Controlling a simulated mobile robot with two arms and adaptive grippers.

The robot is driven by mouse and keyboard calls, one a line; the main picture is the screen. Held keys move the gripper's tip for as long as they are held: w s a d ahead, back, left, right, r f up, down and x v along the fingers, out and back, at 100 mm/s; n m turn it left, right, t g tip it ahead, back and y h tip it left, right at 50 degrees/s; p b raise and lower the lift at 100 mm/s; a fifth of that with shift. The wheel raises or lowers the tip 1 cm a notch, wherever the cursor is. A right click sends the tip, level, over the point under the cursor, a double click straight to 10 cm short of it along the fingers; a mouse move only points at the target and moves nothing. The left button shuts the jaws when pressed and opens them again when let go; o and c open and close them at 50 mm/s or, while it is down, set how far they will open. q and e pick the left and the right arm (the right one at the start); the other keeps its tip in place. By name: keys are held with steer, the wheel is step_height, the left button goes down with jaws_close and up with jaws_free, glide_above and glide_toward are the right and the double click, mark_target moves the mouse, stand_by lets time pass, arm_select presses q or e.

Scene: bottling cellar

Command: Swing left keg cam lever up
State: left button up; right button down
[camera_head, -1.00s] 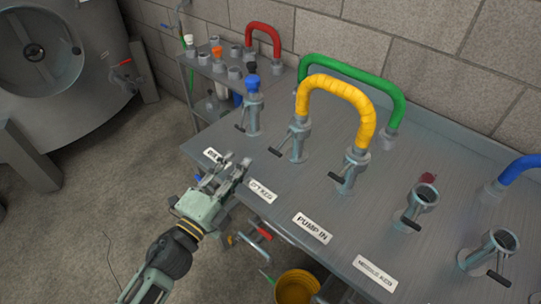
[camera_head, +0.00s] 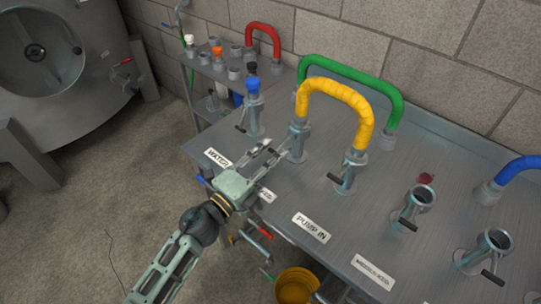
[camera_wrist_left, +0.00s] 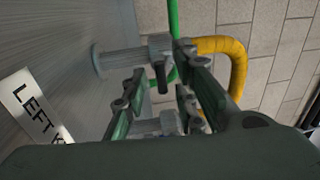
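The left keg port (camera_head: 297,143) is a grey upright coupling that bears the left end of the yellow hose (camera_head: 336,86). Its sign (camera_wrist_left: 36,107) reads "LEFT K…" in the left wrist view; my gripper partly covers it in the head view. My left gripper (camera_head: 274,148) reaches over the table toward this port, fingers apart. In the left wrist view the dark cam lever (camera_wrist_left: 162,78) shows between the two open fingers (camera_wrist_left: 168,85), hanging from the grey coupling. Contact cannot be told. In the head view the lever is hidden around my fingers. My right gripper is out of view.
The yellow hose runs to the pump-in port (camera_head: 349,172). A green hose (camera_head: 365,77) arches behind. The blue-capped water port (camera_head: 253,110) stands left of my gripper. Open ports (camera_head: 417,206) stand to the right. A yellow bucket (camera_head: 296,286) sits below the table's front edge.

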arm_select(q)
steer(key=shift+c, duration=0.2)
jaws_close()
steer(key=shift+r+p, duration=0.15)
steer(key=shift+p, duration=0.25)
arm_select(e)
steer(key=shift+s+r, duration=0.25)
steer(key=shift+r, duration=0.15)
